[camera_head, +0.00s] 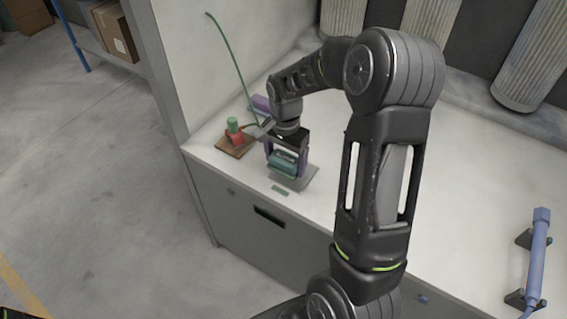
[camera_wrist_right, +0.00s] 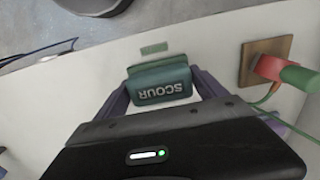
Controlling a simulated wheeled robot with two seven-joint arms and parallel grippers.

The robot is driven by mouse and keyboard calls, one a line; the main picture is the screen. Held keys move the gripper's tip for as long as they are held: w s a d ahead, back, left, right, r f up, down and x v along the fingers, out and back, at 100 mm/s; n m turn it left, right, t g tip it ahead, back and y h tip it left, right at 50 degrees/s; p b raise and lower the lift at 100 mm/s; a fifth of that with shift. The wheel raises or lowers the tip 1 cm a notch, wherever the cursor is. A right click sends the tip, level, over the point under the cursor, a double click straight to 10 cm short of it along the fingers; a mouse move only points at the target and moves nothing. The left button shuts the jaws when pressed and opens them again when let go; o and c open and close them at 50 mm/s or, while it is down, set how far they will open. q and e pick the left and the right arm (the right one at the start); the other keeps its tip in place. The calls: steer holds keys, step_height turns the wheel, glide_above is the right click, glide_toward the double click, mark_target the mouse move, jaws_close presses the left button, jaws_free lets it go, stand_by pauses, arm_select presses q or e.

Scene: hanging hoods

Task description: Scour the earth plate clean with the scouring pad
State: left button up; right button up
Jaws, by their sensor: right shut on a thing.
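My right gripper (camera_head: 285,160) is shut on the green scouring pad (camera_head: 282,168), with one purple finger on each side. In the right wrist view the pad (camera_wrist_right: 160,82) shows the word SCOUR, upside down. In the head view the pad is over a flat grey plate (camera_head: 309,180), which looks like the earth plate, on the white worktop. The pad and gripper hide part of this plate. I cannot tell whether the pad touches it. My left gripper is not in view.
A brown board (camera_head: 235,149) with a red clamp (camera_head: 236,137) and green cylinder (camera_head: 232,124) is left of my gripper. A green cable rises there. A purple cylinder (camera_head: 261,103) lies behind. A small green strip (camera_head: 280,190) is near the front edge. A blue tool (camera_head: 538,250) is far right.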

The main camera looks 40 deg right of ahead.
steer(key=shift+r+p, duration=0.5)
steer(key=shift+r, duration=0.55)
